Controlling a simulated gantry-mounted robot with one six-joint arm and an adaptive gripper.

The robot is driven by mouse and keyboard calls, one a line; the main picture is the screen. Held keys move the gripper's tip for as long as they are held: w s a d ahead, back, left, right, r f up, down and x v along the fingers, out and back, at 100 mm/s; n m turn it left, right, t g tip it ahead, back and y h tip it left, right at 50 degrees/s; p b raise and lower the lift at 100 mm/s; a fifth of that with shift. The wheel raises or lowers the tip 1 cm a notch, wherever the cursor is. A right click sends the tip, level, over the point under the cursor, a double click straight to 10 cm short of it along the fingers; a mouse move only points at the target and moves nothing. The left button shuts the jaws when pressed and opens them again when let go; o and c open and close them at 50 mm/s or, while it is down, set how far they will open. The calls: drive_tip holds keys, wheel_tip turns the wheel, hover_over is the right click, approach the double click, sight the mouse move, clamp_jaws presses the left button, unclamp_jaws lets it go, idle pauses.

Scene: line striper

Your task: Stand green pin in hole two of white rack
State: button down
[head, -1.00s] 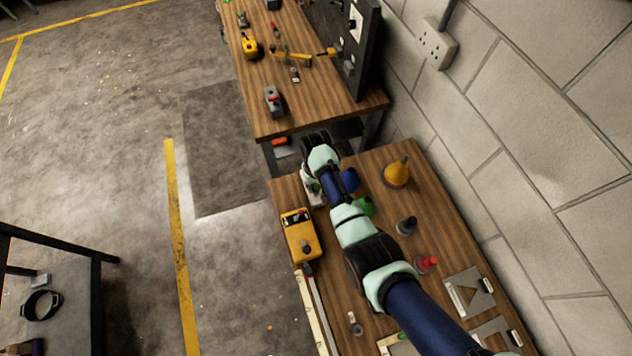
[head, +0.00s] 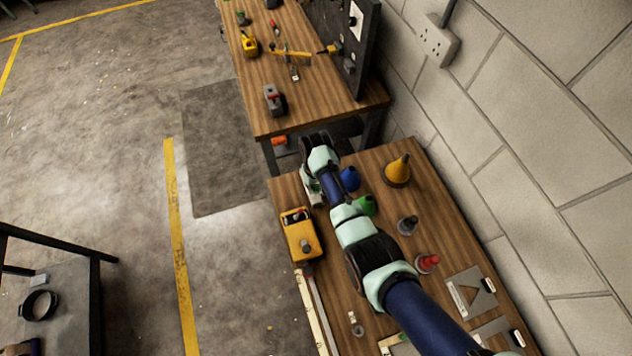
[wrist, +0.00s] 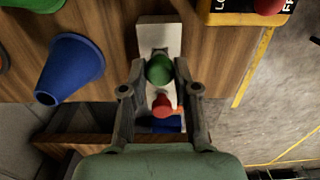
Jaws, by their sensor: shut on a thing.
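The white rack (wrist: 173,34) lies on the wooden table near its edge; part of it shows in the head view (head: 318,197). My gripper (wrist: 160,68) is over the rack, with a finger on each side of the green pin (wrist: 159,70), shut on it. I see the pin's round green top from above; its lower end is hidden, so I cannot tell whether it is in a hole. A red pin (wrist: 163,105) stands at the rack's end nearer my palm, just beside the green one. In the head view my arm hides most of the gripper.
A blue cone (wrist: 74,68) stands left of the rack in the wrist view. A yellow box (head: 299,236) is close to the rack. A green cone (head: 366,206), yellow funnel (head: 398,171) and red-topped piece (head: 428,263) stand along the table. The table's edge is near the rack.

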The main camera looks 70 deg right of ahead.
drive_tip(key=shift+f, duration=0.4)
drive_tip(key=shift+c, duration=2.3)
unclamp_jaws()
drive_tip(key=shift+r, duration=0.1)
wheel_tip(320, 180, up, 7)
drive_tip(key=p, duration=0.6)
drive_tip(key=shift+p, duration=0.35)
drive_tip(key=shift+w, duration=0.1)
